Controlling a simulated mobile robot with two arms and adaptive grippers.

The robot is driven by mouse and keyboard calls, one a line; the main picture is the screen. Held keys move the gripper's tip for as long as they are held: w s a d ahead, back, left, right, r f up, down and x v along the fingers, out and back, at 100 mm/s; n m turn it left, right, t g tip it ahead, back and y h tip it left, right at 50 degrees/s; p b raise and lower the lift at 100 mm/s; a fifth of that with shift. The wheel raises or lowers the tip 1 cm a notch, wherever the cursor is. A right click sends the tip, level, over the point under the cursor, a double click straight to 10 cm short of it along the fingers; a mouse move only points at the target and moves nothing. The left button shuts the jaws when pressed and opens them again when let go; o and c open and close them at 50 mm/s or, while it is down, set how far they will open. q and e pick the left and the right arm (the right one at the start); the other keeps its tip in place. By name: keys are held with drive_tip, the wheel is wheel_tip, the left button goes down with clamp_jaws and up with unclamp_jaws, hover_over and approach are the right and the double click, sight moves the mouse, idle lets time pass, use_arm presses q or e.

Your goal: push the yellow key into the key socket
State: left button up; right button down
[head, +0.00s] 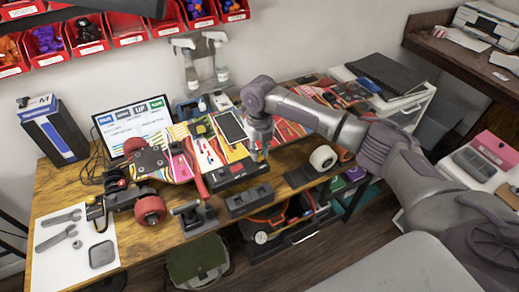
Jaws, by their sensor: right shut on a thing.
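My right gripper (261,155) comes in from the right and points down over the middle of the table. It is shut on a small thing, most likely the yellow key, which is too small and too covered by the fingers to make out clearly. The fingertips are at the right end of a dark box with red marks (232,176) at the front edge of the colourful board (178,168). The key socket is probably on this box, but I cannot make out its opening or whether the key touches it. My left gripper is not in view.
A dark phone-like slab (230,126) lies on the board behind the gripper. A grey block with wells (249,200) stands in front. A white wheel (323,158) is to the right, a red wheel (150,210) to the left. A monitor (133,124) stands behind.

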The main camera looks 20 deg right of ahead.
sight(259, 150)
drive_tip(key=shift+f, duration=0.5)
idle(0.8)
drive_tip(key=c, duration=0.6)
unclamp_jaws()
drive_tip(key=shift+r, duration=0.15)
drive_tip(key=shift+r+p, duration=1.35)
drive_tip(key=shift+p, duration=0.15)
drive_tip(key=shift+r, duration=0.15)
wheel_tip(259, 150, up, 6)
drive_tip(key=p, duration=0.6)
